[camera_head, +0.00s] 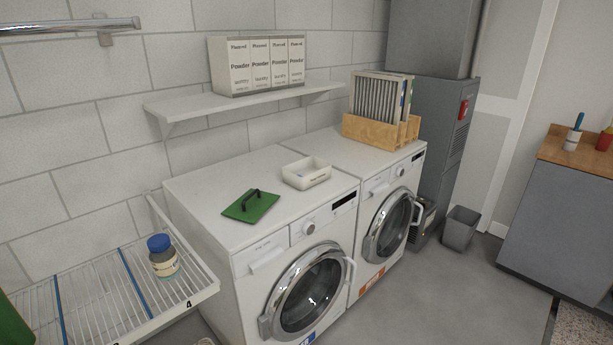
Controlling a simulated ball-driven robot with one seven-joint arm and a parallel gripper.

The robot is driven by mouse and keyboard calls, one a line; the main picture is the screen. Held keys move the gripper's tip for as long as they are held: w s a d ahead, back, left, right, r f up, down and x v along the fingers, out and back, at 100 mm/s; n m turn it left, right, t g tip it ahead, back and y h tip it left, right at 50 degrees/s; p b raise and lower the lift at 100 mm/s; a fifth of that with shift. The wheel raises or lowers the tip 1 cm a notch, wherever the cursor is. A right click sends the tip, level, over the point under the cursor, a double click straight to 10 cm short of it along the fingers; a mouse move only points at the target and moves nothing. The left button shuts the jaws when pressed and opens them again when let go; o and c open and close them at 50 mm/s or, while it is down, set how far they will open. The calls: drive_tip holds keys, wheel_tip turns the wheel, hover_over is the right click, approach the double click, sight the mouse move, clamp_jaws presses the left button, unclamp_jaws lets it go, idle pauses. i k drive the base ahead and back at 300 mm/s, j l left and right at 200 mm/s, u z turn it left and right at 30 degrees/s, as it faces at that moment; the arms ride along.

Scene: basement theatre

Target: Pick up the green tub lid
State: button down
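The green tub lid (251,206) lies flat on top of the left washing machine (208,188), near its front edge. It is a green square with a dark raised handle across its middle. An open white tub (306,172) stands on the same machine top, to the right of the lid and apart from it. My gripper is not in view.
A second machine (385,205) adjoins at right, bearing a wooden holder (373,131) with upright panels. A shelf (245,100) with powder boxes (257,65) hangs above. A wire rack (100,290) with a blue-capped jar (162,256) is at left.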

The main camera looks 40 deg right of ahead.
sight(250, 206)
drive_tip(key=u, duration=0.4)
drive_tip(key=i+l+u, duration=0.1)
drive_tip(key=l+u, duration=0.6)
drive_tip(key=l, duration=0.2)
drive_tip(key=l+u, duration=0.4)
drive_tip(key=i+l, duration=0.05)
